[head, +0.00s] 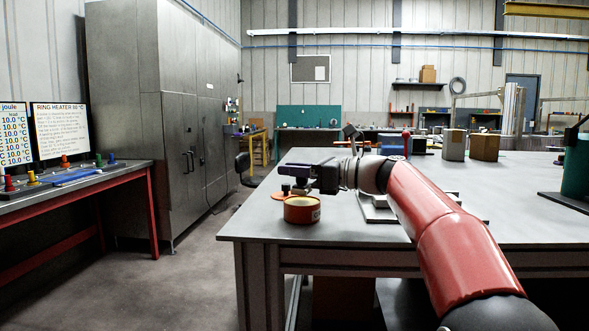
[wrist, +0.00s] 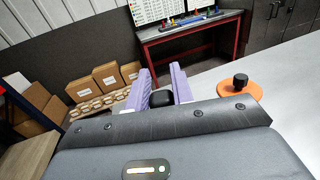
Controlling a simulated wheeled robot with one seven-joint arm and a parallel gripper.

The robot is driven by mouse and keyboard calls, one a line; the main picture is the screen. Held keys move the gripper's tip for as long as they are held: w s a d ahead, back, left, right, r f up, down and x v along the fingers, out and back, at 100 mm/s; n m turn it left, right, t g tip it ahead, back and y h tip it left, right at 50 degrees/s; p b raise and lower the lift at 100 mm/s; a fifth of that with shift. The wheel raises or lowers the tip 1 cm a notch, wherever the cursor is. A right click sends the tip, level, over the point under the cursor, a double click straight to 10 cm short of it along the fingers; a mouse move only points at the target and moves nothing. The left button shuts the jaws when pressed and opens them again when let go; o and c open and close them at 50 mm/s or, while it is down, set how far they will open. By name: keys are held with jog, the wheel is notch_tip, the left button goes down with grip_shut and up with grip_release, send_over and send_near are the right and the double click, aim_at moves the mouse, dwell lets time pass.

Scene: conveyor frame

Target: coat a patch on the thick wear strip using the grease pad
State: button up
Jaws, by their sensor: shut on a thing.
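My gripper (head: 298,171) is over the near left part of the grey table, above an open orange-red tin (head: 301,212) with pale contents. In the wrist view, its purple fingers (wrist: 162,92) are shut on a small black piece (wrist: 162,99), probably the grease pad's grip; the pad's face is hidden. An orange disc with a black knob (wrist: 240,88) lies on the table beside the tin; it also shows in the head view (head: 278,195). Pale flat strips (head: 372,207) lie on the table right of the tin, partly hidden by my arm. I cannot tell which is thick.
The table's (head: 265,223) near left corner is close to the tin. A green cylinder (head: 577,165) on a dark base is at the right. A red-legged bench (head: 75,180) stands at the left, across open floor.

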aim_at(295, 184)
notch_tip(295, 184, up, 3)
jog(key=shift+f+p, duration=0.15)
jog(key=shift+p, duration=0.65)
jog(key=shift+r, duration=1.1)
